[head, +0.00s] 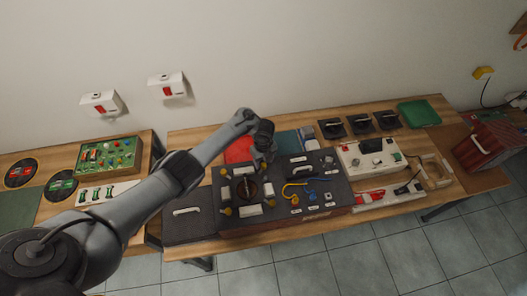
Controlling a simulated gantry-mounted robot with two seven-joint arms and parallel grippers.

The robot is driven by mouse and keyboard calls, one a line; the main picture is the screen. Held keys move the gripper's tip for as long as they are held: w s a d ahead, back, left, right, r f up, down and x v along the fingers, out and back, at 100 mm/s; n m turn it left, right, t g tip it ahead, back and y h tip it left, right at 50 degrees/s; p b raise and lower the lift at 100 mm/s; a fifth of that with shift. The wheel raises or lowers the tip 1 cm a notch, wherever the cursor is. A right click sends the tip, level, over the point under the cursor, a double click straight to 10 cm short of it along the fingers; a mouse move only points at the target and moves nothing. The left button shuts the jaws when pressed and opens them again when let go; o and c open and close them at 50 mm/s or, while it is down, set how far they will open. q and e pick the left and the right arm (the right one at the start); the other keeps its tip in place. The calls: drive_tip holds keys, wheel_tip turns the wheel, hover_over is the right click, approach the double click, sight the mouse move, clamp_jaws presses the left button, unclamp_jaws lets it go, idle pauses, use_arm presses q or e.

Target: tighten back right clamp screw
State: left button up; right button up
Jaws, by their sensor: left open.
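A dark fixture board (212,221) on the bench holds a round dark part (241,190) with several pale clamp blocks around it. Yellow knobs show at the front left (227,211) and front right (271,202) of the fixture. My left arm reaches in from the lower left. My left gripper (264,158) is open and points down over the back right corner of the fixture. It hides the back right clamp screw, so I cannot tell whether it touches it. My right gripper is out of view.
Right of the fixture lies a dark panel with blue and yellow tools (297,190). A white device (370,158), black trays (360,124) and a green tray (418,113) stand farther right. A green board (107,155) is on the left bench. A red toolbox (490,142) stands far right.

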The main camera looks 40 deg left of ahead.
sight(264, 165)
use_arm(q)
wheel_tip(264, 165, up, 9)
drive_tip(key=p, duration=0.2)
drive_tip(key=shift+f, duration=0.15)
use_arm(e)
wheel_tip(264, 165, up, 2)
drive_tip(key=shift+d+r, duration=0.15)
use_arm(q)
drive_tip(key=shift+f, duration=0.1)
